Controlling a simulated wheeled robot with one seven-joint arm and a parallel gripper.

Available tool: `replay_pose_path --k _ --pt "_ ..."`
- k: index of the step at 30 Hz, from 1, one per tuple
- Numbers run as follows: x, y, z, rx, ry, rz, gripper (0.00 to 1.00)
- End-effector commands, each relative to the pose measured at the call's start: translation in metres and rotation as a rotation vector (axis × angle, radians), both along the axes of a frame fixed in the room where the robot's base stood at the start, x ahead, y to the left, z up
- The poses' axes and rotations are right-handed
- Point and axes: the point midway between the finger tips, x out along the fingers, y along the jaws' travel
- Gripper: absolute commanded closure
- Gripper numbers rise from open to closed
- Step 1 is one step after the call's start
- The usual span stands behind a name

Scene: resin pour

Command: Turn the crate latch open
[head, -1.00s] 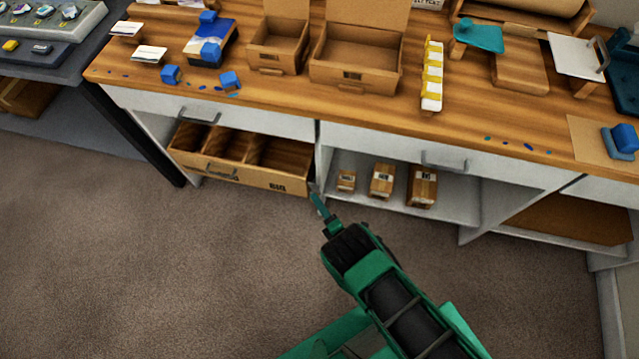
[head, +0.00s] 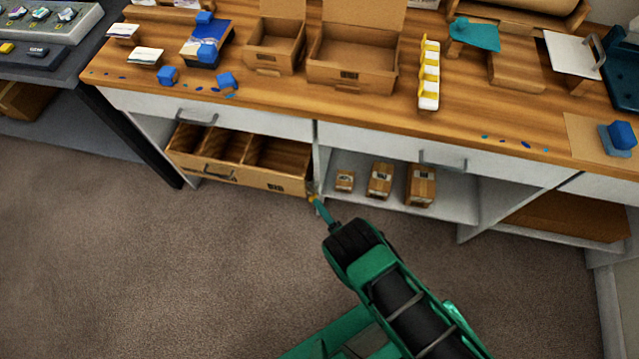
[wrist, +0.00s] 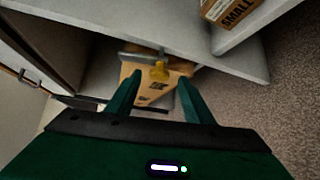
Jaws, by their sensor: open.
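The wooden crate (head: 245,182) sits in the left bay under the bench, its open top showing compartments and a dark handle on its front. A small yellow latch (head: 312,198) shows at the crate's right end. In the wrist view the latch (wrist: 159,71) stands out from the crate's face (wrist: 152,92), between and just beyond my two fingers. My gripper (wrist: 160,82) is open and empty, with a green finger on each side of the latch's line. In the head view my gripper (head: 321,209) reaches the crate's right end, beside the latch; whether it touches cannot be told.
A white divider panel (head: 320,162) stands right beside the crate. Several small cartons (head: 381,181) sit on the shelf to the right. The wooden bench top (head: 300,97) above holds open boxes and blue blocks. The carpet (head: 130,270) in front is clear.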

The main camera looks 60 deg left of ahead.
Motion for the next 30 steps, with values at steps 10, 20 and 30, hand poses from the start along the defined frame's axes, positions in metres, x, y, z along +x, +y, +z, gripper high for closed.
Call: replay_pose_path --k 10,20,30 --pt "0.002 -0.06 0.009 -0.003 0.0 -0.004 0.53" --pt "0.001 -0.075 0.012 -0.002 0.0 -0.001 0.53" --pt "0.024 -0.069 0.018 -0.023 0.029 -0.057 0.98"
